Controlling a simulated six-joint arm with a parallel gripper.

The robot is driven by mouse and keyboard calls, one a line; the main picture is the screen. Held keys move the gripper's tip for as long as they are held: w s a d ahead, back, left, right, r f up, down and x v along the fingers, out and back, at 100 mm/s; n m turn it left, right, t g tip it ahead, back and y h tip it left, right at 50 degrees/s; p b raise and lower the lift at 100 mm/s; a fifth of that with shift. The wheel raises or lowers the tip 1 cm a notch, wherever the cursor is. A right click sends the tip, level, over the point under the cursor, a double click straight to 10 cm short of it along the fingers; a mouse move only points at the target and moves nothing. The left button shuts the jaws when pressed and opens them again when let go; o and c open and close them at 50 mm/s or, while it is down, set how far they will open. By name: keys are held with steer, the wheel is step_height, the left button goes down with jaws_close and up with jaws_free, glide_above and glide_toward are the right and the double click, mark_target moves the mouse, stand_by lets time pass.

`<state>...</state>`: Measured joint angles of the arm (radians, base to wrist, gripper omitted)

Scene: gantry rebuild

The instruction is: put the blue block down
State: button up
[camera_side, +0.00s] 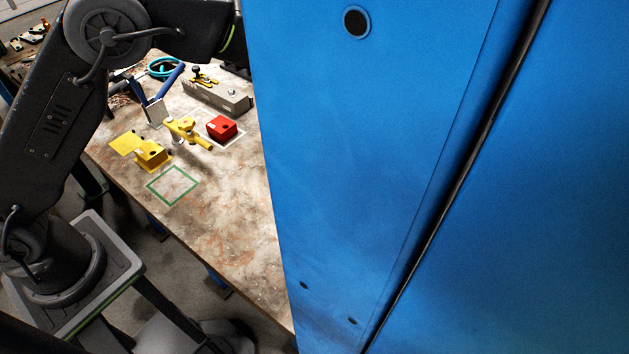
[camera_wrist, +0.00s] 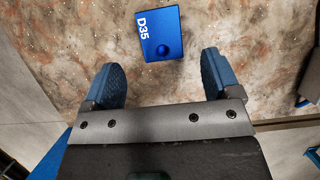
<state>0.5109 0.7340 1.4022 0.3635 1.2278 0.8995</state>
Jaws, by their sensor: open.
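The blue block (camera_wrist: 168,26), marked D35, lies on the stained tabletop in the wrist view. My gripper (camera_wrist: 162,70) is open, one blue-padded finger at left and one at right. The block shows ahead of the fingertips, in line with the gap between them, and apart from both fingers. How high the fingers are above the table I cannot tell. In the side view neither my gripper nor the blue block shows; a large blue panel covers the right side of that picture.
In the side view the blue panel (camera_side: 370,180) hides part of the table (camera_side: 235,225). A yellow block (camera_side: 152,155), a red block (camera_side: 222,128), a yellow clamp (camera_side: 187,132) and a grey fixture (camera_side: 222,95) stand there. The green outlined square (camera_side: 172,186) is empty.

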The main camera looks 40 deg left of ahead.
steer(key=shift+x, duration=3)
steer(key=shift+a, duration=0.15)
steer(key=shift+r, duration=0.1)
steer(key=shift+c, duration=0.4)
steer(key=c, duration=1.1)
